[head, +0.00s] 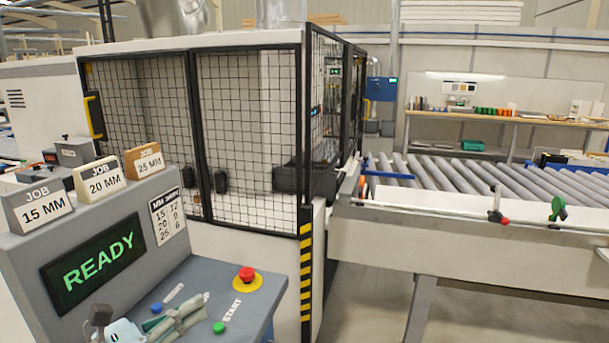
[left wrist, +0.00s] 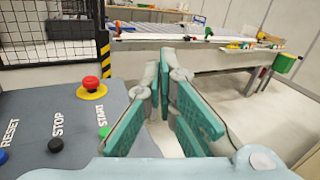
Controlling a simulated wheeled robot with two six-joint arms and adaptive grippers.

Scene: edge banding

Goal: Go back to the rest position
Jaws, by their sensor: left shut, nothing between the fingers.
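My left gripper (head: 182,319) is low in the head view, over the left part of the control panel's sloping desk (head: 240,286). Its teal-padded fingers are shut and empty. In the left wrist view the gripper (left wrist: 166,100) is beside the green START button (left wrist: 104,133), to its right, with no visible contact. The red mushroom button (left wrist: 91,86) stands on its yellow ring, apart from the fingers. The black STOP button (left wrist: 55,145) is further left. In the head view the screen (head: 95,262) reads READY. My right gripper is not in view.
JOB blocks for 15 MM (head: 39,207), 20 MM (head: 99,179) and 25 MM (head: 145,161) stand on top of the console. A black mesh guard (head: 250,135) encloses the machine behind. A roller conveyor (head: 450,178) runs to the right. Open floor (head: 375,300) lies right of the desk.

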